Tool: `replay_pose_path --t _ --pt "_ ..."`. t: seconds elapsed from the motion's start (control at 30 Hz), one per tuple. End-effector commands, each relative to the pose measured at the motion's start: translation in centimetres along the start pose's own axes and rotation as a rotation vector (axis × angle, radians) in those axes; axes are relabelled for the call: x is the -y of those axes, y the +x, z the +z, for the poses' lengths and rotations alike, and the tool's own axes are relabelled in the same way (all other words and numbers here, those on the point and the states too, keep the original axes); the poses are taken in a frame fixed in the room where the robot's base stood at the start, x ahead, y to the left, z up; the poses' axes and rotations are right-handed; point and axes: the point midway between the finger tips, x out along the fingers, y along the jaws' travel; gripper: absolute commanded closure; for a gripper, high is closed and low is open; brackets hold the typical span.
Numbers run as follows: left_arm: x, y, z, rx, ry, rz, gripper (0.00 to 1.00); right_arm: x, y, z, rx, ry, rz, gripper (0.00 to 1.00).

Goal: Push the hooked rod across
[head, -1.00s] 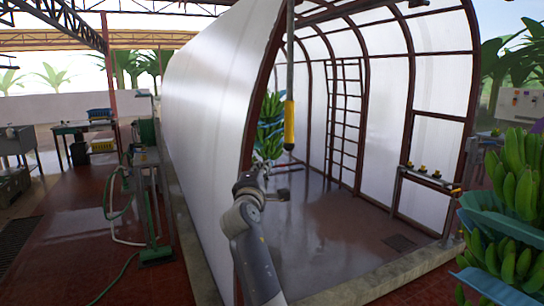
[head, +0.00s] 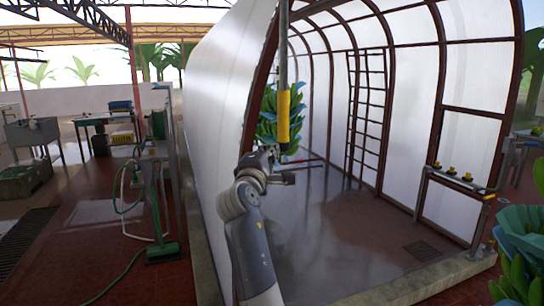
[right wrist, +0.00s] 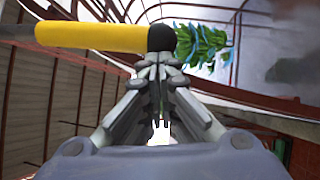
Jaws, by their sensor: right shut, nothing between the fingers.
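The hooked rod hangs upright in the tunnel's opening in the head view, a thin grey shaft (head: 284,45) with a thick yellow sleeve (head: 283,117) and a dark lower end. Its top, with any hook, is out of the picture. My right gripper (head: 287,179) is just below the rod's lower end in the head view. In the right wrist view my right gripper (right wrist: 160,88) is shut and empty, and the yellow sleeve (right wrist: 92,37) crosses just beyond its fingertips. I cannot tell whether they touch. My left gripper is not in view.
A white-walled arched tunnel (head: 220,120) stands ahead, its frame edge close to my right arm. A green banana bunch (head: 268,118) hangs behind the rod. A low stand (head: 455,180) is at the right, and more bananas (head: 518,280) are at the near right. The tunnel floor (head: 345,225) is mostly clear.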

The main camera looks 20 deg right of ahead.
Motion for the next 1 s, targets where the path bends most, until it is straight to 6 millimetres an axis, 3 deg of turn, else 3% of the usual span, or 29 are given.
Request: replay_pose_path --t 0.2,0.57,1.0 --pt "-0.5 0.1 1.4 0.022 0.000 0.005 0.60 -0.2 -0.3 -0.3 -0.002 0.000 -0.001 1.00" --pt "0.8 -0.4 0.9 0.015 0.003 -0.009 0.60 -0.1 0.2 0.4 0.001 -0.001 -0.002 1.00" --pt "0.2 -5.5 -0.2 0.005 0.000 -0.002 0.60 1.8 6.3 9.7 0.004 -0.004 -0.002 1.00"
